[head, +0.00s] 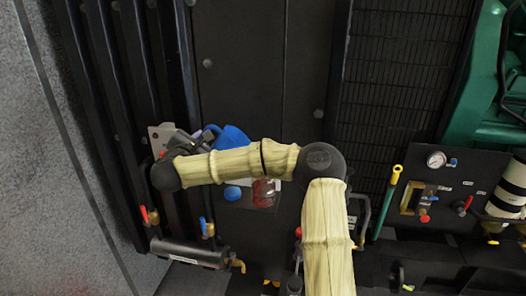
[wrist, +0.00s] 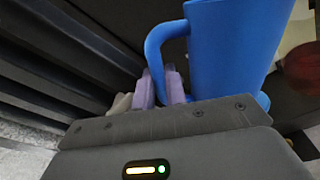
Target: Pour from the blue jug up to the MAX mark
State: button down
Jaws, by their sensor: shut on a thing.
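The blue jug (head: 234,138) shows in the head view just behind my forearm, partly hidden by it. In the wrist view the jug (wrist: 236,50) fills the upper right, with its handle toward the left. My gripper (wrist: 166,87) has its pale purple fingers closed at the lower part of the handle. In the head view my gripper (head: 199,136) is left of the jug, mostly covered by the wrist. A reddish see-through vessel (head: 264,191) sits below my forearm, beside a round blue cap (head: 232,193). I cannot make out a MAX mark or the liquid level.
Dark ribbed panels (head: 105,100) stand on the left and a black grille (head: 405,70) on the right. A red-handled valve (head: 149,215) and a dark cylinder (head: 190,252) are at the lower left. A gauge (head: 436,160) and a yellow-green handle (head: 388,200) are at the right.

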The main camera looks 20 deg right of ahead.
aim_at(208, 127)
jog(key=shift+s+d+r+m+p, duration=0.2)
jog(key=shift+d+r+m+p, duration=0.3)
jog(key=shift+r, duration=0.35)
jog(key=shift+s+d+r+m+y+p, duration=0.1)
jog(key=shift+d+r+m+y+p, duration=0.15)
jog(key=shift+r+m+p, duration=0.3)
jog(key=shift+s+d+r+m+y+p, duration=0.15)
jog(key=shift+d+r+m+p, duration=0.15)
jog(key=shift+r+p, duration=0.45)
jog(key=shift+d+r+m+p, duration=0.2)
jog(key=shift+m+p, duration=0.15)
jog(key=shift+p, duration=0.25)
jog(key=shift+s+d+r+m+y+b, duration=0.2)
jog(key=shift+d+r+m+b, duration=0.35)
jog(key=shift+b, duration=0.4)
jog(key=shift+s+d+r+m+y+b, duration=0.15)
jog(key=shift+d+r+m+b, duration=0.15)
jog(key=shift+r+m+b, duration=0.4)
dwell(0.7)
jog(key=shift+s+d+r+m+b, duration=0.15)
jog(key=shift+r+b, duration=0.1)
jog(key=shift+b, duration=0.25)
jog(key=shift+w+r+m+b, duration=0.1)
jog(key=shift+r+b, duration=0.15)
jog(key=shift+b, duration=0.2)
dwell(0.6)
jog(key=shift+s+d+r+m+b, duration=0.15)
jog(key=shift+d+r+m+b, duration=0.2)
jog(key=shift+b, duration=0.3)
dwell(0.7)
